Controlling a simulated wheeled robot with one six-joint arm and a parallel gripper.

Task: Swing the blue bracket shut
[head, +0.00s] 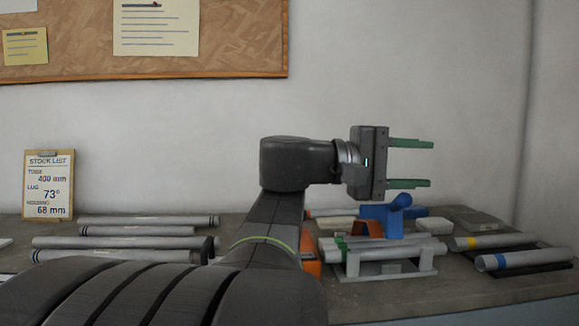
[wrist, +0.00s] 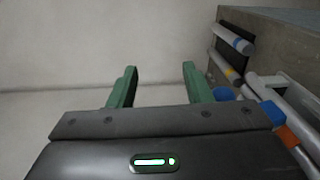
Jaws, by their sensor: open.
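The blue bracket (head: 391,216) stands on the bench among the jig parts, with a rounded knob at its top; whether it is swung open or shut I cannot tell. In the wrist view a blue rounded part (wrist: 224,94) shows low on the right, partly hidden behind my gripper. My gripper (head: 410,163) is above the bracket in the head view, its two green fingers apart and pointing right. The fingers (wrist: 158,82) also show apart in the wrist view, with nothing between them.
A grey jig stand (head: 385,268) holds tubes in front of the bracket. An orange block (head: 366,229) sits beside the bracket. Banded tubes (head: 520,258) lie at the right and several grey tubes (head: 120,243) at the left. A stock-list clipboard (head: 48,185) leans on the wall.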

